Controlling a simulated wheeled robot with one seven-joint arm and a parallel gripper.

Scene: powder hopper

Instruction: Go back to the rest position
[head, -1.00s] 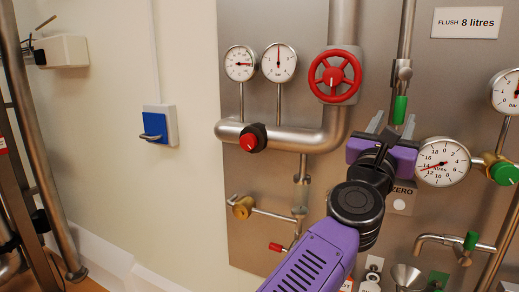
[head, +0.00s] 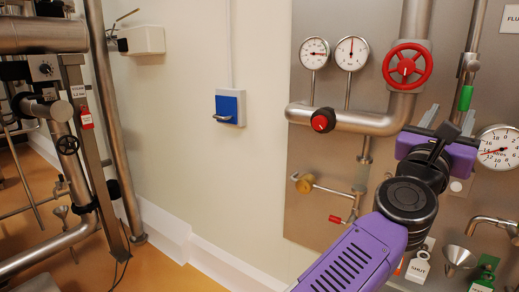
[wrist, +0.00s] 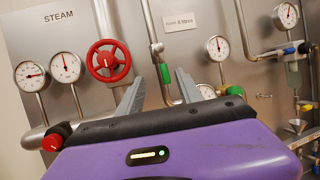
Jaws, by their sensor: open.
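My gripper (head: 443,118) is at the right of the head view, on my purple arm, in front of the steel panel (head: 330,205). Its two grey fingers stand apart with nothing between them, as the wrist view (wrist: 157,95) also shows. A green-handled valve (head: 465,98) is on the pipe just beyond the fingers; in the wrist view the green handle (wrist: 165,73) shows between them. I cannot tell the exact gap, but no finger visibly holds it.
A red handwheel (head: 407,66), two gauges (head: 314,53) and a red knob (head: 323,120) are on the panel. A blue switch box (head: 229,108) is on the pale wall. Pipework (head: 110,120) stands at the left. Floor shows at the lower left.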

